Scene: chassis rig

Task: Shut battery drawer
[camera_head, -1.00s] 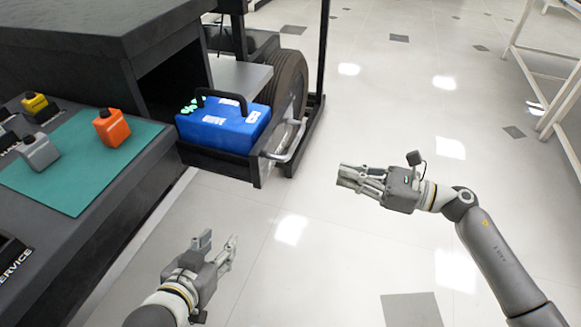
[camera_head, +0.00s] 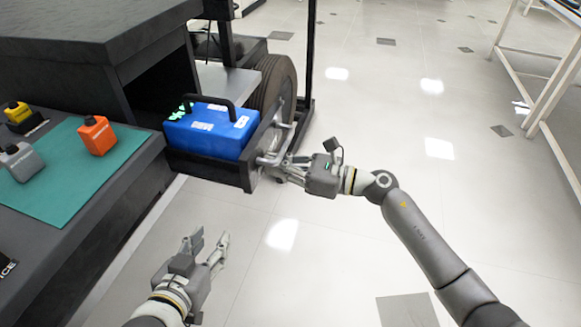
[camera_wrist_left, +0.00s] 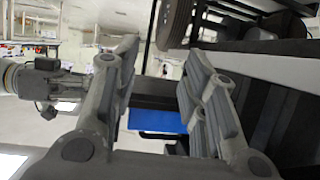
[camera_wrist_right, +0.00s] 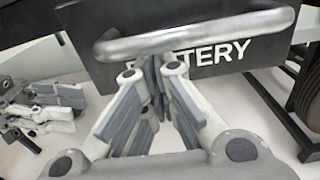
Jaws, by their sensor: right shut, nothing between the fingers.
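The battery drawer (camera_head: 208,170) is pulled out of the dark cabinet and holds a blue battery (camera_head: 211,130) with a black handle. Its dark front, lettered "BATTERY" (camera_wrist_right: 215,54), and its silver bar handle (camera_wrist_right: 200,36) fill the top of the right wrist view. My right gripper (camera_head: 268,160) is shut and empty, its fingertips close to the drawer front, just under the bar handle; I cannot tell if they touch. My left gripper (camera_head: 210,245) is open and empty, low over the floor in front of the cabinet. The blue battery also shows between its fingers (camera_wrist_left: 158,120).
The cabinet top (camera_head: 85,35) stands left of the drawer. A teal mat (camera_head: 75,170) carries an orange block (camera_head: 97,136) and a grey block (camera_head: 22,162). A wheel (camera_head: 277,90) and dark frame stand behind the drawer.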

